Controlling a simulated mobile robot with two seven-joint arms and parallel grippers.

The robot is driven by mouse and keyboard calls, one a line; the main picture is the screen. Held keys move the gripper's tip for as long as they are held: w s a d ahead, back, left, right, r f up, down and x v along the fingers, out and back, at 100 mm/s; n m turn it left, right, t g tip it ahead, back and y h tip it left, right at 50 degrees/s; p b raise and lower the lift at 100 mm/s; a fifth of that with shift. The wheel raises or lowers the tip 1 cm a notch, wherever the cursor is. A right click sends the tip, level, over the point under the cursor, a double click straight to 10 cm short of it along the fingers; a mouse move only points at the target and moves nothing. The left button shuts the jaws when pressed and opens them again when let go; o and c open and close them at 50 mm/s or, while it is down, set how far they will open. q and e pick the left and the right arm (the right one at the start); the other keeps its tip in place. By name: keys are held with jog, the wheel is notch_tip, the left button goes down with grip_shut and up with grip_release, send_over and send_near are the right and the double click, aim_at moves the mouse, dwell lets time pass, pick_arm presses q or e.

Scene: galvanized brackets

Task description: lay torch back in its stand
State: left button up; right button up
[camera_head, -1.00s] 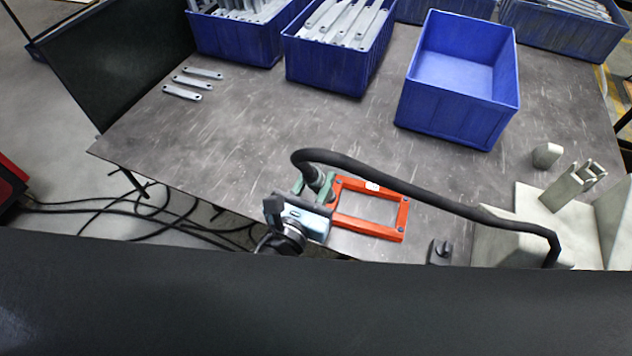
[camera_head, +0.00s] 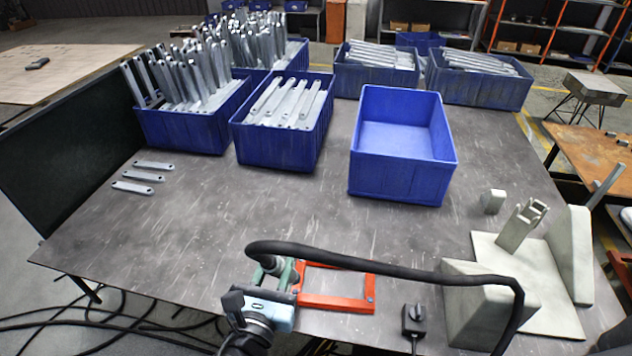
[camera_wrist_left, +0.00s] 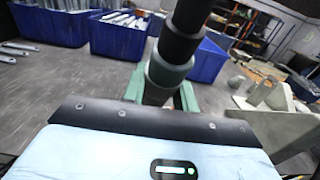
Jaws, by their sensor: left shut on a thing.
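My left gripper (camera_head: 276,272) has green fingers and is shut on the torch. The black torch body (camera_wrist_left: 180,45) rises between the fingers in the left wrist view. A thick black cable (camera_head: 380,263) arches from the grip to the right and drops over a pale grey block. A pale grey fixture at the right has a forked upright post (camera_head: 522,224) on a flat plate (camera_head: 545,290); it looks like a stand, and its fork is empty. The torch tip is hidden. My right gripper is not in view.
An orange frame (camera_head: 337,303) lies close right of my left gripper. A small black box (camera_head: 413,320) is near the front edge. An empty blue bin (camera_head: 402,180) and bins of metal brackets (camera_head: 285,150) line the back. Three brackets (camera_head: 142,176) lie at left. The middle table is clear.

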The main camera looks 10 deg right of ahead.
pick_arm(q)
jog(key=shift+r, duration=0.1)
jog(key=s+a+r+n+y, duration=0.1)
jog(key=a+n+y, duration=0.1)
jog(key=a, duration=0.7)
jog(key=s+a+r+n+t+y, duration=0.1)
jog(key=a+r+y, duration=0.1)
jog(key=a, duration=0.7)
jog(key=shift+a+n+y, duration=0.3)
jog(key=shift+n+y, duration=0.1)
jog(key=shift+y, duration=0.4)
jog(key=shift+s+r, duration=0.1)
